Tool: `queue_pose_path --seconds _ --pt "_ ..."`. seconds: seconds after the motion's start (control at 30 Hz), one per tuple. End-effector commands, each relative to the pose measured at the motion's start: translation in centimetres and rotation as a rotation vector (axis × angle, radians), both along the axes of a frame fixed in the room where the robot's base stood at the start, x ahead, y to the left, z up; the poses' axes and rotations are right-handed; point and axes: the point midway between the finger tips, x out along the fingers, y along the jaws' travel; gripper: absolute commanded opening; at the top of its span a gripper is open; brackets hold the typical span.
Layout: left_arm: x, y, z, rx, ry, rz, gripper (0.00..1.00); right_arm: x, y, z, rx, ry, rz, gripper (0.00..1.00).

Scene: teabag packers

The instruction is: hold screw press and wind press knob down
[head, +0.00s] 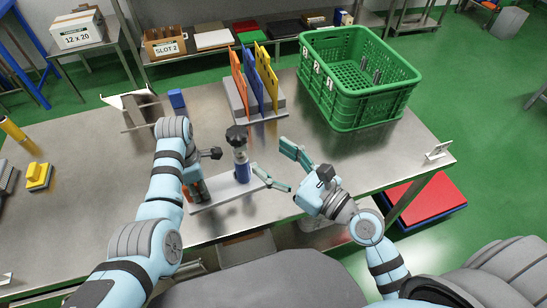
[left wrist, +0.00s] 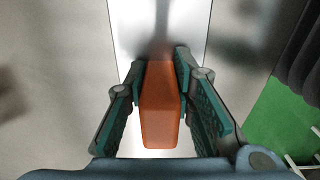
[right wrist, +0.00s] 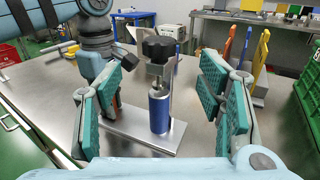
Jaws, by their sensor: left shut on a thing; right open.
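The screw press has a pale metal base plate (head: 222,193), an upright blue cylinder (head: 242,173) and a black knob (head: 236,133) on top. My left gripper (head: 197,184) is shut on the orange grip (left wrist: 160,112) at the left end of the base. In the left wrist view the orange grip sits between both fingers (left wrist: 160,62). My right gripper (head: 269,156) is open and empty, just right of the press. In the right wrist view the knob (right wrist: 158,48) and blue cylinder (right wrist: 159,112) appear between the open fingers (right wrist: 168,62), without visible contact.
A rack with orange, blue and yellow dividers (head: 254,78) stands behind the press. A green crate (head: 358,118) is at the back right. A yellow block (head: 39,175) lies at the left.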

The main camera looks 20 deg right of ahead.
Motion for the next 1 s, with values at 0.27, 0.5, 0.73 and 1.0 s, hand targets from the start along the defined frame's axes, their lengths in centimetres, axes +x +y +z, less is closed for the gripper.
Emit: queue_pose_path --seconds 0.27,0.5,0.73,1.0 --pt "0.0 0.0 0.0 0.000 -0.001 0.000 0.00 7.4 -3.7 1.1 -0.074 0.018 0.217 0.62" --pt "0.0 0.0 0.0 0.001 0.000 0.000 0.00 5.0 -4.6 0.3 0.023 0.029 0.515 0.62" --pt "0.0 0.0 0.0 0.000 0.000 0.000 0.00 6.7 -0.5 0.6 0.004 -0.004 0.537 0.62" --pt "0.0 0.0 0.0 0.000 -0.001 0.000 0.00 9.8 5.0 0.5 0.003 0.002 0.535 0.62"
